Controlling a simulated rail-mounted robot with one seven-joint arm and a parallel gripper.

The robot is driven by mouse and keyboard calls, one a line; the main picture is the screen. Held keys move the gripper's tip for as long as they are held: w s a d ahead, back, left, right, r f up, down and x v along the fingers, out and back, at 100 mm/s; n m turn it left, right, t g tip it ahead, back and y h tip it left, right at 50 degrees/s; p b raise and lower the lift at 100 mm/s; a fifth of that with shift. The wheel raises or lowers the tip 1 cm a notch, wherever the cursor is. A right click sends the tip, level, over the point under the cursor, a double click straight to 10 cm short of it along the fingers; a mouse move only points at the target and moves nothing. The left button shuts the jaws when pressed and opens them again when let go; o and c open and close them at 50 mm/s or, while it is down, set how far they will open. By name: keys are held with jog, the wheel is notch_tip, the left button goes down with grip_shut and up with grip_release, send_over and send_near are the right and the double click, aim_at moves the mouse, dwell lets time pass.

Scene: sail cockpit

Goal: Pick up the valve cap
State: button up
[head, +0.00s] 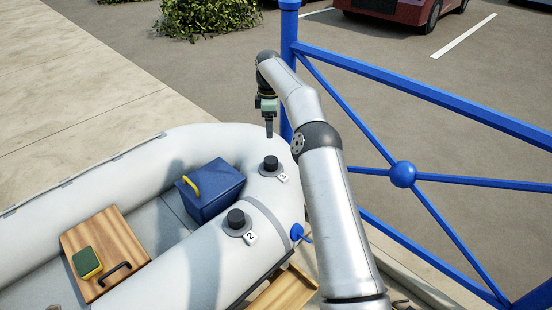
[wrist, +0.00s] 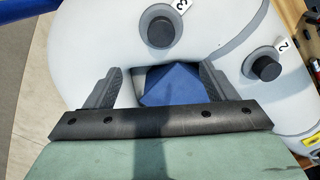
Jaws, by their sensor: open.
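Two black valve caps sit on the pale grey inflatable boat (head: 190,262). The cap (head: 270,163) beside the tag marked 3 is on the tube near the bow; it also shows in the wrist view (wrist: 160,30). The cap (head: 236,218) beside the tag marked 2 is nearer along the same tube; it shows at the right of the wrist view (wrist: 266,68). My gripper (head: 269,132) hangs above and just behind cap 3, apart from it. In the wrist view its fingers (wrist: 156,80) are spread with nothing between them touching; cap 3 appears beyond the fingertips.
A blue box (head: 213,196) with a yellow handle lies inside the boat. A wooden board (head: 117,232) holds a green and yellow sponge (head: 86,262). A blue railing (head: 420,93) stands behind and right of my arm.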

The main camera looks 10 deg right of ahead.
send_over(271, 159)
jog(key=f, duration=1)
jog(key=shift+s+a+f, duration=0.1)
jog(key=shift+a, duration=0.15)
jog(key=shift+d+f+p, duration=0.15)
jog(key=shift+f+p, duration=0.1)
jog(key=shift+f, duration=1.4)
jog(key=shift+d+f+p, duration=0.1)
jog(key=shift+f+p, duration=0.1)
jog(key=shift+f, duration=1.4)
jog(key=c, duration=1)
